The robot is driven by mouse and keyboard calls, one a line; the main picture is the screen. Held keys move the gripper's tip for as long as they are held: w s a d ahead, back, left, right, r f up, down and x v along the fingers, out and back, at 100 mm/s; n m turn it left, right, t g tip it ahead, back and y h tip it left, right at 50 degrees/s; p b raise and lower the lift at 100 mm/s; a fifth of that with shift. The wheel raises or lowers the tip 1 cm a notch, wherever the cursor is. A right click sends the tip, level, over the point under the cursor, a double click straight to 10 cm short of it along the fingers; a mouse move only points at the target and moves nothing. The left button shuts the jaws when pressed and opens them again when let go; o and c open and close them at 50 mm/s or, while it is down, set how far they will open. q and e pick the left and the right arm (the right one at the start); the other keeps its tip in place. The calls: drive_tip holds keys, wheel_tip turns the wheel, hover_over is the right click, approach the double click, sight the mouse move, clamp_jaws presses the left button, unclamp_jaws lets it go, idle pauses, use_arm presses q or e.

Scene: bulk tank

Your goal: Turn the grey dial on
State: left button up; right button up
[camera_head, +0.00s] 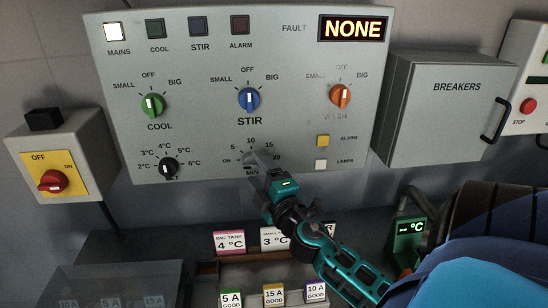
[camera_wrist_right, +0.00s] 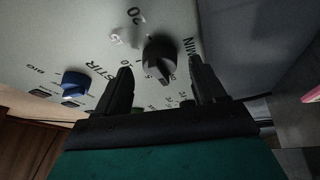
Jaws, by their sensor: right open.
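The grey dial (camera_wrist_right: 160,50) is a dark knob on the pale panel (camera_head: 205,60), marked MIN, with a scale of ON, 5, 10, 15 and 20 around it. My right gripper (camera_head: 260,160) is open in front of the dial. In the right wrist view the dial shows between its two dark fingers, with a gap on each side. I cannot tell for sure which mark the dial's pointer meets. My left gripper is not in view.
Above the dial is the blue STIR knob (camera_head: 249,99). The green COOL knob (camera_head: 152,105), black SET knob (camera_head: 168,167) and orange WASH knob (camera_head: 340,95) stand around it. A breaker box (camera_head: 440,110) juts out at right. Labelled cards stand on the bench below.

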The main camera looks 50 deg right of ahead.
drive_tip(key=b+v, duration=0.4)
drive_tip(key=v, duration=0.8)
drive_tip(key=shift+b, duration=0.35)
drive_tip(key=shift+r, duration=0.1)
